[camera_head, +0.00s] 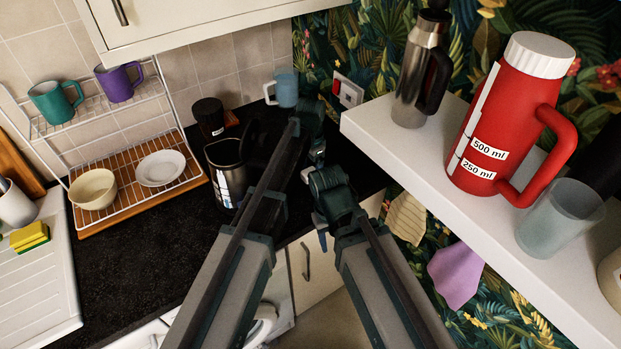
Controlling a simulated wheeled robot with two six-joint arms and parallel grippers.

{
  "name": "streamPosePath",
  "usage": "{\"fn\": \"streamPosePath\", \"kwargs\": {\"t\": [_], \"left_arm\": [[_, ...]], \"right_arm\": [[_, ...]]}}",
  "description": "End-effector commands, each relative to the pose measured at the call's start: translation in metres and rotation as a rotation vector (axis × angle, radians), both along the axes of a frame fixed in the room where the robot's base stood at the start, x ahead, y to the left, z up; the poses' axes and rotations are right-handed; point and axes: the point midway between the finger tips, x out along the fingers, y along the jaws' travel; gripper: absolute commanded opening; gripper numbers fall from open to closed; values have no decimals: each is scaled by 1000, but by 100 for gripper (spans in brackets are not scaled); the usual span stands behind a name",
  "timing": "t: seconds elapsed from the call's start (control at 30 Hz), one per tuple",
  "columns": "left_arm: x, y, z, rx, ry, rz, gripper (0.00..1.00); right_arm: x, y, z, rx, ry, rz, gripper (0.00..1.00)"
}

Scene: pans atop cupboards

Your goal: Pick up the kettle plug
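A dark kettle (226,172) with a pale level window stands on the black counter, partly behind my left arm. A white wall socket (350,93) with a red switch is on the patterned wall behind the counter. I cannot make out the kettle plug; it may be hidden or too small to tell. My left gripper (318,155) is over the back of the counter, right of the kettle and below the socket. My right gripper (321,232) is nearer, by the counter's front edge. Both sets of fingers are small and dark, so their opening is unclear.
A white shelf (395,152) juts out at right, bearing a red jug (507,115), a steel flask (418,75) and a clear cup (560,217). A dish rack (125,185) stands left. A blue mug (286,88) and a black canister (208,117) are at the back. The front-left counter is clear.

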Motion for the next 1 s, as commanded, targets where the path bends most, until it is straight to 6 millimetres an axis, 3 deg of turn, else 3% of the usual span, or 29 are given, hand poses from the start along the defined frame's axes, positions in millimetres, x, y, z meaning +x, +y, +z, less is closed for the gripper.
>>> {"fn": "streamPosePath", "kwargs": {"t": [0.07, 0.53, 1.0], "left_arm": [[0, 0, 1, 0, 0, 0, 85], [0, 0, 1, 0, 0, 0, 2], [0, 0, 9, 0, 0, 0, 0]], "right_arm": [[0, 0, 1, 0, 0, 0, 50], [0, 0, 1, 0, 0, 0, 50], [0, 0, 9, 0, 0, 0, 50]]}}
